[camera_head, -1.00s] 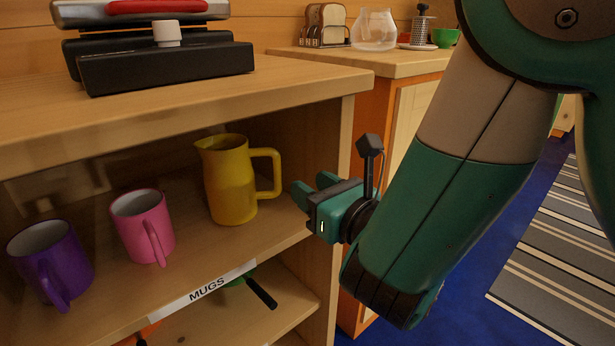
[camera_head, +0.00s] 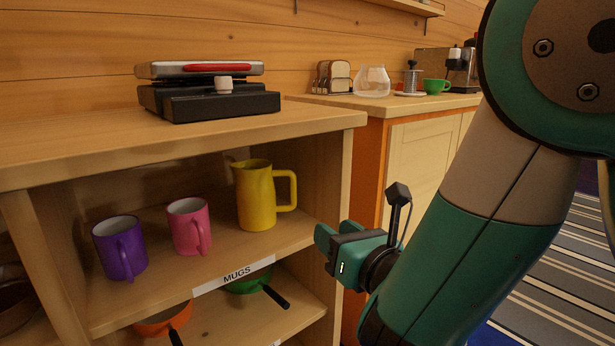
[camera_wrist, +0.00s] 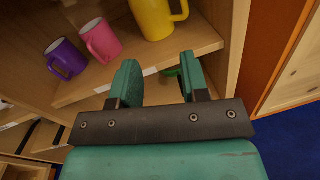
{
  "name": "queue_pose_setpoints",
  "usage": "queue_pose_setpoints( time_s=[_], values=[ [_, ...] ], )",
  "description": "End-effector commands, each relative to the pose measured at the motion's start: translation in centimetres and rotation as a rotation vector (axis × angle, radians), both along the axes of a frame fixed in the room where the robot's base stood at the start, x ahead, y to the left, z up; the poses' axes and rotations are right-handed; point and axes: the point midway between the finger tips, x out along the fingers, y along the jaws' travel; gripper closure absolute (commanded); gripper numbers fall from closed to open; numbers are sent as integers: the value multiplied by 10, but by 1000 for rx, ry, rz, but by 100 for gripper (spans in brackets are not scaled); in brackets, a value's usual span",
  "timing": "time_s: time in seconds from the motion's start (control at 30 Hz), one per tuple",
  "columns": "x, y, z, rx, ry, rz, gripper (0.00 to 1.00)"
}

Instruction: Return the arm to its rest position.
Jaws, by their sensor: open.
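My gripper (camera_head: 324,243) is in front of the right side of the open shelf unit, outside it. In the wrist view its two green fingers (camera_wrist: 158,84) stand apart with nothing between them. My arm comes in from the right in the head view. On the shelf labelled "MUGS" stand a purple mug (camera_head: 120,248), a pink mug (camera_head: 189,227) and a yellow pitcher (camera_head: 257,196), all upright and apart from the gripper.
A black press (camera_head: 210,100) with a red handle sits on the shelf unit's top. Pans, one green (camera_head: 247,286) and one orange (camera_head: 163,322), lie on the lower shelf. An orange-sided cabinet (camera_head: 367,190) stands behind the gripper. A striped rug (camera_head: 560,290) lies right.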

Motion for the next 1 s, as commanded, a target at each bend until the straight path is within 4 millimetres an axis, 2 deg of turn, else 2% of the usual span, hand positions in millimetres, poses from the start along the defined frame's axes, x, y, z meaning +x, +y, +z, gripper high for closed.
queue_pose_setpoints(
  time_s=[0.27, 0.43, 0.57, 0.67, 0.8, 0.9, 1.0],
  values=[
    [16, -44, -2, 287, 226, -211, 58],
    [19, -80, -11, 587, 446, -410, 58],
    [10, -107, -23, 891, 663, -601, 58],
    [-11, -123, -35, 1190, 886, -798, 58],
    [-66, -122, -43, 1591, 1244, -1125, 58],
    [-108, -114, -38, 1748, 1443, -1342, 58],
    [-147, -107, -28, 1822, 1584, -1541, 58]
  ],
)
